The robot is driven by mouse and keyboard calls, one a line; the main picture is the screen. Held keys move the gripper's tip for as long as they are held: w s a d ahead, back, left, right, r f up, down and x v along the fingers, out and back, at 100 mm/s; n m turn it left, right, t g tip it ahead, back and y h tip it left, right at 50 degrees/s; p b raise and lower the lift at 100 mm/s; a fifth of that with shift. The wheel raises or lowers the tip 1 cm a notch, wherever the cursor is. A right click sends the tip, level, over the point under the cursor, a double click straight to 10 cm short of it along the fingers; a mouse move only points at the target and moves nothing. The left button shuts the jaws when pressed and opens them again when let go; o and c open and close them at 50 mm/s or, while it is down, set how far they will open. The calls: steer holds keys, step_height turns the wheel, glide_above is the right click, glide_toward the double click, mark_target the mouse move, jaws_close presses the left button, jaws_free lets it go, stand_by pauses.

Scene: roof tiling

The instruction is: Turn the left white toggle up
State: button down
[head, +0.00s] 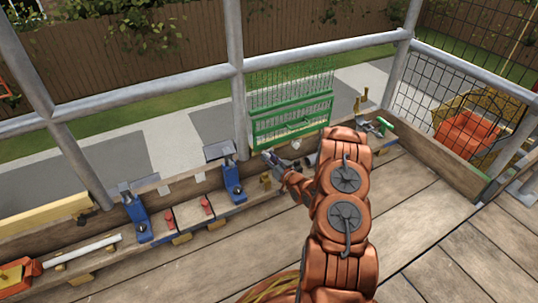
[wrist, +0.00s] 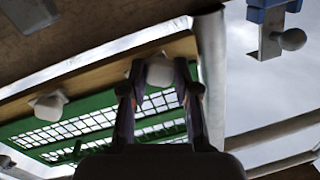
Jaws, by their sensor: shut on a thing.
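A white toggle (wrist: 160,72) sits between the two fingers of my gripper (wrist: 160,88), which is shut on it. A second white toggle (wrist: 47,107) shows to the left in the wrist view, apart from my gripper. In the head view my gripper (head: 272,161) is at the lower left of the green mesh rack (head: 290,113), and a white knob (head: 295,143) shows to its right. The held toggle is hidden or too small to tell there. By the head view's sides it appears to be the left one. Its tilt is unclear.
Two blue clamps (head: 233,183) (head: 138,217) and red-topped items (head: 207,207) stand along the plank left of my gripper. A green-handled tool (head: 383,125) is at the right. Grey scaffold rails (head: 150,91) run behind. The wooden deck (head: 420,200) at right is clear.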

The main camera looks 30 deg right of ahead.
steer(key=n+p, duration=0.4)
steer(key=shift+a+r+g+p, duration=0.15)
steer(key=shift+r+g+p, duration=0.15)
steer(key=shift+p, duration=0.1)
steer(key=shift+a+f+n+g+h+p, duration=0.15)
steer(key=shift+n+h+p, duration=0.35)
steer(key=shift+n+p, duration=1.9)
steer(key=shift+a+f+n+g+h+p, duration=0.15)
steer(key=shift+n+h+p, duration=0.35)
steer(key=shift+n+p, duration=1.85)
steer(key=shift+d+n+b, duration=0.1)
steer(key=shift+n+b, duration=0.2)
steer(key=shift+n, duration=0.15)
steer(key=c, duration=0.9)
jaws_free()
steer(key=shift+d, duration=0.1)
steer(key=shift+o, duration=0.2)
steer(key=shift+s, duration=0.1)
